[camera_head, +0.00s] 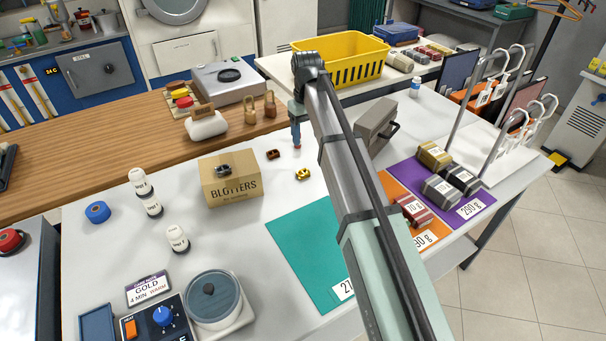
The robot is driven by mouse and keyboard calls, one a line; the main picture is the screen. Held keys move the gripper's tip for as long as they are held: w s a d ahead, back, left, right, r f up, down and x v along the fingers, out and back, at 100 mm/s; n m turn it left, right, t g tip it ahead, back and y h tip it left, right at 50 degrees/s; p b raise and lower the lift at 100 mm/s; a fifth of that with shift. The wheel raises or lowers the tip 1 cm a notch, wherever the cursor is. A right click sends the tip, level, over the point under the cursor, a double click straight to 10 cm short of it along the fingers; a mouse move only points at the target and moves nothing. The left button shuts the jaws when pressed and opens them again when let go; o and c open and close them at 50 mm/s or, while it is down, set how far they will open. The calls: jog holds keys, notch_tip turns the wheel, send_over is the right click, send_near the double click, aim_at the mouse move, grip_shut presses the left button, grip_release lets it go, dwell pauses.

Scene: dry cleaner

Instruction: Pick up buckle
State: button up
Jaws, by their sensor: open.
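Three small buckle-like pieces are in the head view; which one the task means cannot be told. A dark grey one (223,170) lies on the cardboard box marked BLOTTERS (232,187). A brown one (272,154) lies on the white table, right of the box. A gold one (303,174) lies on the table nearer the camera. My gripper (296,143) points down beyond the gold piece and right of the brown one. It is open, with nothing seen between its fingers, and looks apart from all three pieces.
A grey box with a handle (377,122) stands right of my arm. The teal mat (305,240) is bare where visible; my arm hides part of it.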

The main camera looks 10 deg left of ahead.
aim_at(306, 170)
jog(key=f+n, duration=0.5)
jog(key=n, duration=0.1)
jog(key=f+n, duration=0.4)
jog(key=n, duration=0.2)
jog(key=w+f+n, duration=0.1)
jog(key=f+n, duration=0.4)
jog(key=n, duration=0.1)
jog(key=shift+a+f+t, duration=0.25)
jog(key=shift+f+t, duration=0.05)
jog(key=shift+t, duration=0.1)
dwell(0.4)
jog(key=shift+c, duration=0.3)
jog(key=c, duration=1.1)
